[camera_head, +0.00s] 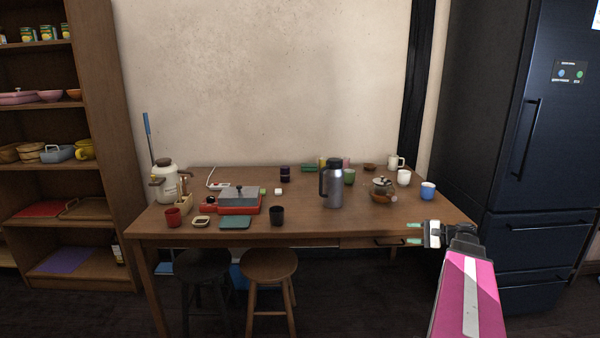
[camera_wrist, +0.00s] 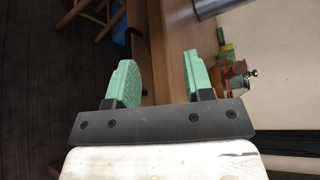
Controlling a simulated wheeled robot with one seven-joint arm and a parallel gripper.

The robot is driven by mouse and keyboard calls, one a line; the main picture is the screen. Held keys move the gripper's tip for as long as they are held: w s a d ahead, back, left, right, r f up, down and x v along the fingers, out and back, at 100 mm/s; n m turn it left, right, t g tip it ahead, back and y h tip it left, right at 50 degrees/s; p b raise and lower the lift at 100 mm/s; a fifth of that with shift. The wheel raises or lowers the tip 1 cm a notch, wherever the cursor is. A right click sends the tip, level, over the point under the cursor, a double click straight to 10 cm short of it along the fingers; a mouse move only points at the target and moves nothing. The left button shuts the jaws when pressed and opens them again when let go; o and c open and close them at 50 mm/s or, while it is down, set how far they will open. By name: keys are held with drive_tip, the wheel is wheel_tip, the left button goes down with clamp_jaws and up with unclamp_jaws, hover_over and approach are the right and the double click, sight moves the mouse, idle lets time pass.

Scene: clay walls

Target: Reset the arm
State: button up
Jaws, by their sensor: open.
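My gripper (camera_head: 413,233) is at the lower right of the head view, at the end of my pink and white arm, by the table's front right edge. Its two green fingers are spread apart with nothing between them. In the wrist view, the open fingers (camera_wrist: 160,78) point toward the wooden table (camera_head: 330,225), with its edge and the dark floor behind them. The glass teapot (camera_head: 382,190) stands on the table beyond the gripper. It also shows in the wrist view (camera_wrist: 232,80), right of the fingers and apart from them.
A red portable stove (camera_head: 239,203) and several small items fill the left. Two stools (camera_head: 268,265) stand in front. A dark fridge (camera_head: 535,130) is right, a shelf (camera_head: 100,130) left.

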drive_tip(key=s+a+f+n+g+h, duration=0.3)
drive_tip(key=s+a+f+h, duration=0.3)
drive_tip(key=a, duration=0.5)
drive_tip(key=s+a+f+n+g+h, duration=0.4)
drive_tip(key=s+a+f+n+h, duration=0.2)
drive_tip(key=a+f, duration=0.4)
drive_tip(key=shift+s+a+f+h, duration=0.25)
drive_tip(key=shift+a+h, duration=0.35)
drive_tip(key=shift+h, duration=0.1)
